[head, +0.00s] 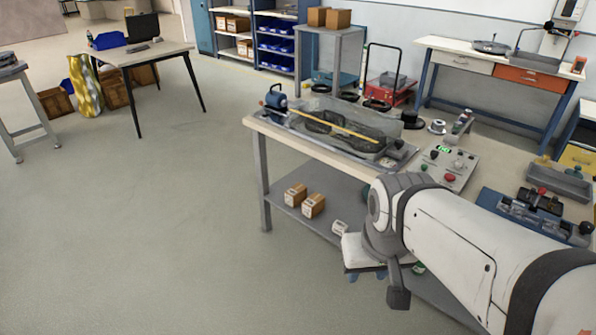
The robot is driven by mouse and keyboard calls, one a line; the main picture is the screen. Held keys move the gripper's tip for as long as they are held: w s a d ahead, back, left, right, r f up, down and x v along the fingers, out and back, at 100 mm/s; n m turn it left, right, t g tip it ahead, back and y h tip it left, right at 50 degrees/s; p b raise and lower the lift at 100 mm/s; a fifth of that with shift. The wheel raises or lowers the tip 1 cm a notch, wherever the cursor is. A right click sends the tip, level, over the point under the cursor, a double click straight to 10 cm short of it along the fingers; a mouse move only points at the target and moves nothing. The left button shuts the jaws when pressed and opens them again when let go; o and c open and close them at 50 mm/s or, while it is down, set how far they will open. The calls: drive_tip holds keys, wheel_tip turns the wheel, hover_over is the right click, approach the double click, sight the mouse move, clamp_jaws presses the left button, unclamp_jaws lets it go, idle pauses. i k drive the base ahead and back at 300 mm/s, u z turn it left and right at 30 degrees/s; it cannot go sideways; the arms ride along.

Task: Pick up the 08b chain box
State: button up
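Two small brown boxes with white labels stand side by side on the lower shelf of the workbench, the left box (296,194) and the right box (313,206). A whitish box (339,227) is on the same shelf, farther right and close to my arm. The labels are too small to read, so I cannot tell which is the 08b chain box. My gripper (366,275) points down in front of the bench, right of these boxes and apart from the brown ones. Its fingers are small and partly hidden by its own body, so its opening is unclear.
The workbench (262,127) carries a clear-covered track machine (345,130), a control panel (447,166) and a grey tray (558,181). Its grey lower shelf (345,190) has an overhanging top. The floor (150,230) left of the bench is clear.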

sight(314, 205)
drive_tip(key=z, duration=0.35)
drive_tip(key=k, duration=0.15)
drive_tip(key=u, duration=0.55)
drive_tip(key=i, duration=0.7)
drive_tip(key=u, duration=1.25)
drive_tip(key=k, duration=0.85)
drive_tip(key=z, duration=0.65)
drive_tip(key=i, duration=0.5)
drive_tip(key=z, duration=0.05)
